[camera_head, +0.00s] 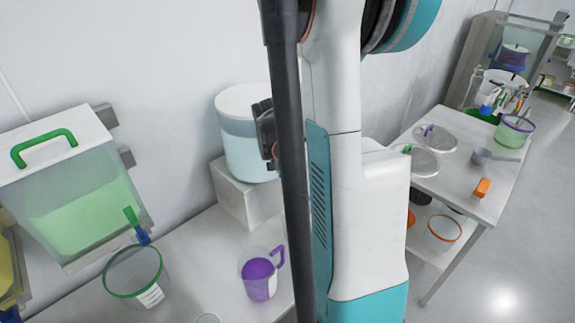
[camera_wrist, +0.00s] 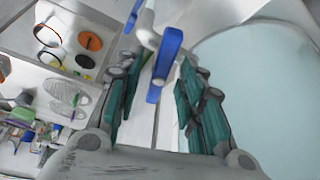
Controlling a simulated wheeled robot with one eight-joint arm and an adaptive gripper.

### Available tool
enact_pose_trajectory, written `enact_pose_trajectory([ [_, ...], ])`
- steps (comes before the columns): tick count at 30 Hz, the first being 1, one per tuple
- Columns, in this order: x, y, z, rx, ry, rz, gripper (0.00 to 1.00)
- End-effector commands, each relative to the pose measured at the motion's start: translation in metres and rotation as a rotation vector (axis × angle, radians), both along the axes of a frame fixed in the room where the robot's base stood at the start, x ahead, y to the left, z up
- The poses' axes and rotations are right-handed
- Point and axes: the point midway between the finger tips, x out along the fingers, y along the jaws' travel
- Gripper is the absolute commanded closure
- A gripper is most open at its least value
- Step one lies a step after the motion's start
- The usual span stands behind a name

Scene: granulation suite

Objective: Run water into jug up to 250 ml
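A pale blue water tank with a white lid (camera_head: 240,120) stands on a white block, partly hidden by my arm; its wall fills the right of the wrist view (camera_wrist: 265,85). A blue tap lever (camera_wrist: 165,55) shows between the fingers of my gripper (camera_wrist: 160,75), which are spread apart around it; I cannot tell whether they touch it. In the head view my gripper (camera_head: 265,130) is at the tank's right side, and the tap is hidden. A clear jug with a purple handle (camera_head: 260,275) stands below on the bench, purple inside; its marks are unreadable.
A tank of green liquid (camera_head: 75,200) with a green-and-blue tap (camera_head: 137,225) stands at the left, with a green-rimmed jug (camera_head: 135,272) below. A side table (camera_head: 455,195) at the right holds sieves, an orange item (camera_head: 482,188) and a green-filled jug (camera_head: 513,132).

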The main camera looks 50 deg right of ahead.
Motion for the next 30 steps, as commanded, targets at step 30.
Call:
enact_pose_trajectory([
  [30, -0.0008, -0.0005, 0.0000, 0.000, 0.000, 0.104, 1.00],
])
